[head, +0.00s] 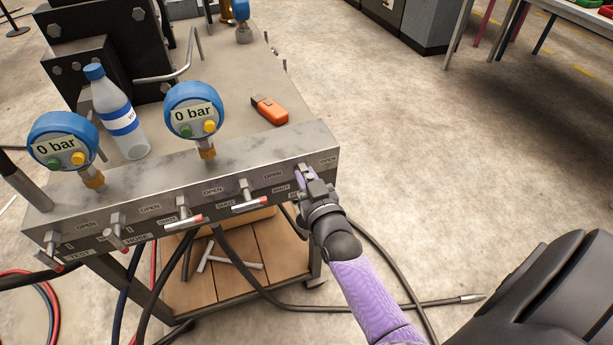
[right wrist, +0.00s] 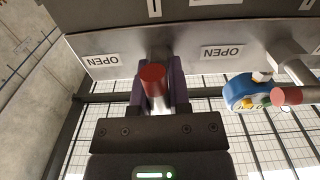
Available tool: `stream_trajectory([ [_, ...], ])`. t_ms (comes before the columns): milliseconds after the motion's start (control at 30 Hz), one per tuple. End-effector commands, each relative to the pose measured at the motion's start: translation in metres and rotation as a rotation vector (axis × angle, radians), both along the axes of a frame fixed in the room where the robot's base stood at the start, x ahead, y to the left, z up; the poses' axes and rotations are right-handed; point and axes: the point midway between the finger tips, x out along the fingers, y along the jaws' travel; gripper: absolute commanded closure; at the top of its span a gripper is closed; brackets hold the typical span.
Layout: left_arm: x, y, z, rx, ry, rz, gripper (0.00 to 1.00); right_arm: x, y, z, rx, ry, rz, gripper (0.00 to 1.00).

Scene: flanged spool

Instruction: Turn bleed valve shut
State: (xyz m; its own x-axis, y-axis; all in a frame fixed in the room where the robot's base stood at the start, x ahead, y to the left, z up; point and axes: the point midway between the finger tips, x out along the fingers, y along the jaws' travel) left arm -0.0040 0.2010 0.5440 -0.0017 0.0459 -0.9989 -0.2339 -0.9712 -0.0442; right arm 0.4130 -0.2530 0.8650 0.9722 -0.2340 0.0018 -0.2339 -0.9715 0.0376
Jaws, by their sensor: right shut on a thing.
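A grey steel valve panel (head: 225,179) runs along the front of the bench, with a row of lever valves and OPEN and SHUT labels. My right gripper (head: 308,181) is at the rightmost valve and hides most of its lever and lower label, so I cannot read its name. In the right wrist view the purple fingers of this gripper (right wrist: 158,92) are closed on both sides of a red-tipped valve lever (right wrist: 153,77). An OPEN label (right wrist: 100,60) shows beside it. My left gripper is not in view.
Two blue gauges (head: 62,140) and (head: 193,108) read 0 bar above the panel. A water bottle (head: 119,115) and an orange tool (head: 269,110) stand or lie on the bench. Neighbouring valve levers (head: 250,205) stick out left of my gripper. Hoses (head: 258,302) hang below.

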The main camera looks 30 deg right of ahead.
Motion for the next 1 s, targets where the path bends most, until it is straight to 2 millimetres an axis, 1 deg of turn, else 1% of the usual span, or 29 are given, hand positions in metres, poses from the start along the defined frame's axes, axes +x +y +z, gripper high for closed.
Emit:
stream_trajectory([
  [33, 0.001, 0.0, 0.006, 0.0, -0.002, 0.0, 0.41, 0.0, 0.0, 0.002, 0.056, -0.01, 0.002, 1.0],
  [100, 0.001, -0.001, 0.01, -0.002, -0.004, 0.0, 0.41, 0.0, 0.001, 0.002, 0.161, -0.035, 0.002, 1.0],
  [200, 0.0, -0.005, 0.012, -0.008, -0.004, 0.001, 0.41, 0.0, 0.0, 0.001, 0.242, -0.055, 0.0, 1.0],
  [433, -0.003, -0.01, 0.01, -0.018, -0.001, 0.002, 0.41, 0.0, 0.0, 0.0, 0.246, -0.057, 0.0, 1.0],
  [467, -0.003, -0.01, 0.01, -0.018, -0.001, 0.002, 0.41, 0.0, 0.0, 0.0, 0.246, -0.057, 0.0, 0.66],
  [500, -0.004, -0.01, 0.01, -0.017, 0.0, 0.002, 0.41, 0.0, 0.0, 0.0, 0.245, -0.057, 0.0, 0.58],
  [567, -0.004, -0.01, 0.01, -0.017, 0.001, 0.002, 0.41, 0.0, 0.0, 0.0, 0.245, -0.057, 0.0, 0.45],
  [600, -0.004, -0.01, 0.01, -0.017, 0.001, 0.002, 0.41, 0.0, 0.0, 0.0, 0.245, -0.057, 0.0, 0.41],
  [867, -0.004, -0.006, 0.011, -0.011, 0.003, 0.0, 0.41, -0.001, 0.0, 0.0, 0.244, -0.057, 0.0, 0.41],
  [933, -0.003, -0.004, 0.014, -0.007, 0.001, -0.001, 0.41, -0.006, 0.002, 0.001, 0.244, -0.057, 0.0, 0.41],
  [1000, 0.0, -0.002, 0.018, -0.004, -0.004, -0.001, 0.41, -0.017, 0.005, 0.001, 0.244, -0.054, 0.0, 0.41],
])
